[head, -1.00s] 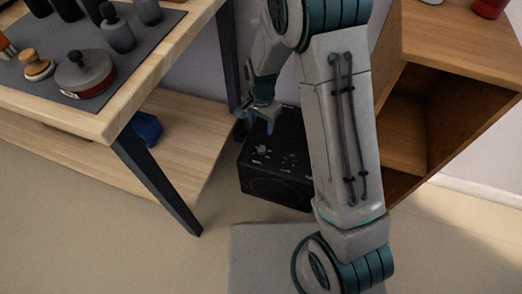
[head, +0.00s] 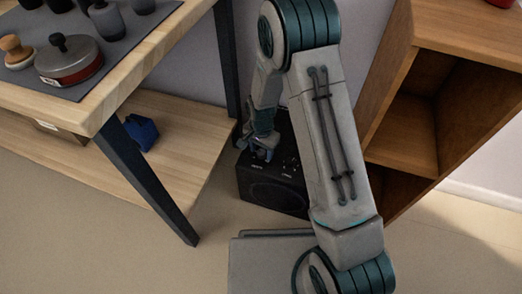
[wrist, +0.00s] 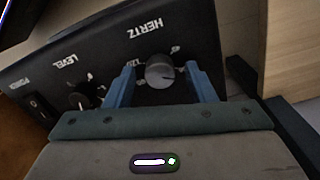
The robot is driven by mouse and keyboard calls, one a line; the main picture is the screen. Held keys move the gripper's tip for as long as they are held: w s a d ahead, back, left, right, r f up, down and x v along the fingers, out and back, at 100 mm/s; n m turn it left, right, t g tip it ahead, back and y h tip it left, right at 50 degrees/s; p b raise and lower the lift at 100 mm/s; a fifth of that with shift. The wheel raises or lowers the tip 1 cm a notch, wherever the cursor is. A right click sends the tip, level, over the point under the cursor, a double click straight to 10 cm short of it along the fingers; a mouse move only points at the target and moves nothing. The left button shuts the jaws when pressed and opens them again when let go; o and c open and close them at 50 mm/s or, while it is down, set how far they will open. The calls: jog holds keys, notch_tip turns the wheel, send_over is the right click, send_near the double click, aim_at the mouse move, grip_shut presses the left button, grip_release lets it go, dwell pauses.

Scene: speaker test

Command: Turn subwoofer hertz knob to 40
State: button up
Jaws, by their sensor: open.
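The subwoofer (head: 275,192) is a black box on the floor between the desk and the wooden shelf unit. Its panel fills much of the wrist view, with the label HERTZ (wrist: 147,28) upside down. The round grey hertz knob (wrist: 160,72) lies between the two blue fingers of my gripper (wrist: 159,66). The gripper is open, with a finger on each side of the knob; I cannot tell whether either touches it. The knob's exact setting is not readable. In the head view my gripper (head: 262,152) is at the subwoofer's top panel, and my arm hides its right part.
The level knob (wrist: 84,97) and power switch (wrist: 37,106) are left of the hertz knob in the wrist view. The desk (head: 150,75) with its dark leg (head: 150,180) stands left. The wooden shelf unit (head: 405,130) stands close on the right.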

jog(key=shift+c, duration=0.3)
jog(key=c, duration=0.9)
jog(key=shift+r, duration=0.1)
jog(key=n+p, duration=0.2)
jog(key=n, duration=0.3)
jog(key=shift+n, duration=0.3)
jog(key=n+p, duration=0.2)
jog(key=n, duration=0.4)
jog(key=shift+n, duration=0.3)
jog(key=o, duration=1)
jog(key=shift+c, duration=0.2)
